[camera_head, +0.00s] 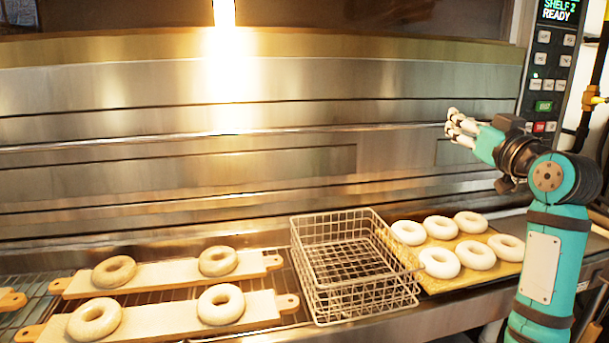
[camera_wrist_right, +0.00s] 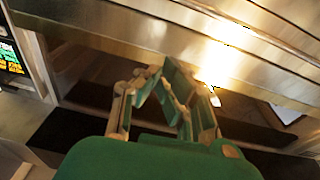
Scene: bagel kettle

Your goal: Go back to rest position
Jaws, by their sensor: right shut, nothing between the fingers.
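My right gripper (camera_head: 456,127) is raised in front of the steel oven front, at the upper right of the head view. Its fingers point left. It is shut and empty, and it touches nothing that I can see. In the right wrist view its fingers (camera_wrist_right: 162,72) show with nothing between them. My left gripper is not in view.
An empty wire basket (camera_head: 318,296) stands on the counter. Right of it, a tray (camera_head: 484,276) holds several pale bagels. Left of it, wooden boards (camera_head: 258,306) carry bagels. A control panel (camera_head: 545,75) is at the upper right, reading "SHELF 2 READY".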

